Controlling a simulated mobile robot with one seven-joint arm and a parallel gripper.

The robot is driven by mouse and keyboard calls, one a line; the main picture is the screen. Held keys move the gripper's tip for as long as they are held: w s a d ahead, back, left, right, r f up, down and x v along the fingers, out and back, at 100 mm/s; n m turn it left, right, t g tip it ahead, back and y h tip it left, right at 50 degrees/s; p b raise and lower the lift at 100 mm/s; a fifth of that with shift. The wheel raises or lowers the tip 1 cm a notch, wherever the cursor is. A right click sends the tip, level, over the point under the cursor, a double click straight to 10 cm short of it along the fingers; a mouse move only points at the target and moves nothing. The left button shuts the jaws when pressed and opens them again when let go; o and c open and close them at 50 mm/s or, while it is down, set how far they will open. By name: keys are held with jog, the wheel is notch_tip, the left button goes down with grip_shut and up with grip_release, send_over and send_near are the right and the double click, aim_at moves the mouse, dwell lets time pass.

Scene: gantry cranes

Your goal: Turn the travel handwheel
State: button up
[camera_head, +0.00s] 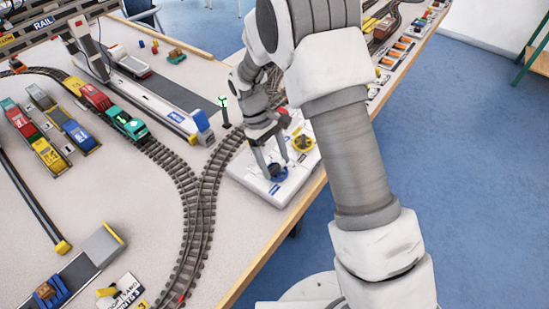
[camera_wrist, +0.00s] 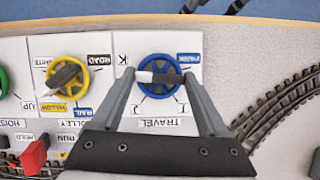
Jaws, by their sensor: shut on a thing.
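The travel handwheel is a blue spoked wheel (camera_wrist: 158,92) on a white panel above the word TRAVEL in the wrist view. It also shows below my gripper in the head view (camera_head: 279,174). A bar, white at its left end and dark at its right, lies across the wheel. My gripper (camera_wrist: 157,75) is shut on the travel handwheel, with one finger on each side. In the head view my gripper (camera_head: 273,170) reaches down to the panel. The exact finger contact is hard to see.
A yellow handwheel (camera_wrist: 66,90) with a dark bar is beside the blue one; a green one (camera_wrist: 2,82) is cut off at the edge. A red control (camera_wrist: 34,154) is nearby. Rail track (camera_head: 199,205) runs left of the panel (camera_head: 250,180). The table edge (camera_head: 268,245) is close.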

jog(key=shift+m+y, duration=0.3)
jog(key=shift+m, duration=0.5)
jog(key=o, duration=1.2)
jog(key=shift+o, duration=0.2)
jog(key=p+v, duration=0.2)
jog(key=v, duration=1.5)
jog(key=shift+w+r+p, duration=0.2)
jog(key=shift+w+p, duration=0.15)
jog(key=shift+w, duration=0.05)
jog(key=shift+d, duration=0.1)
